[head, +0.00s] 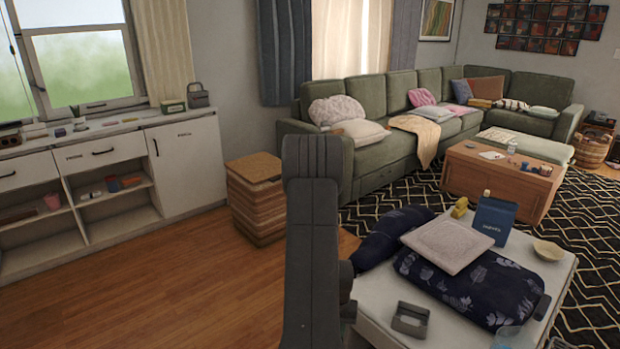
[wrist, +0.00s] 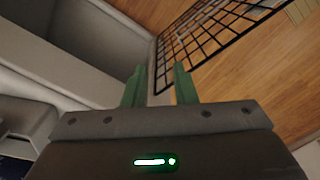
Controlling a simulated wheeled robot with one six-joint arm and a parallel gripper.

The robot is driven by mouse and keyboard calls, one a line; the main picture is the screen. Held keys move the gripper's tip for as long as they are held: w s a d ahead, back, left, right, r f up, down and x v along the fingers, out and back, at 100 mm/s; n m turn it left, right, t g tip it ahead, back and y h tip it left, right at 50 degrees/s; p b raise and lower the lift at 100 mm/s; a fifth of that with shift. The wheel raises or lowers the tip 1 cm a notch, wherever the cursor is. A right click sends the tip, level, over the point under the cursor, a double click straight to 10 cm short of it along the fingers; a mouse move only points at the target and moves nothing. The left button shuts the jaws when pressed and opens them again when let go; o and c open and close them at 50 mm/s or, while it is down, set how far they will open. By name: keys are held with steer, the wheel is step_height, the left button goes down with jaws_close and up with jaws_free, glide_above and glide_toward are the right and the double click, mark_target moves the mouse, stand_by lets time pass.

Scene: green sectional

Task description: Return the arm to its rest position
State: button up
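My arm (head: 312,230) shows in the head view as a dark grey upright shape in the middle, between the wicker hamper and the low white table. My gripper (wrist: 160,72) shows in the wrist view as two green fingers standing apart. Nothing is held between them. The fingertips cannot be made out in the head view.
A low white table (head: 378,318) with cushions, a blue box (head: 493,220) and a grey holder (head: 410,320) stands right of my arm. A wicker hamper (head: 256,212), green sectional (head: 385,165) and white cabinet (head: 187,168) lie beyond. Wooden floor (head: 170,290) at left is clear.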

steer(key=shift+n, duration=0.5)
steer(key=shift+w+a+f+p, duration=0.2)
steer(key=shift+a+f+p, duration=0.35)
steer(key=shift+a+f, duration=1.35)
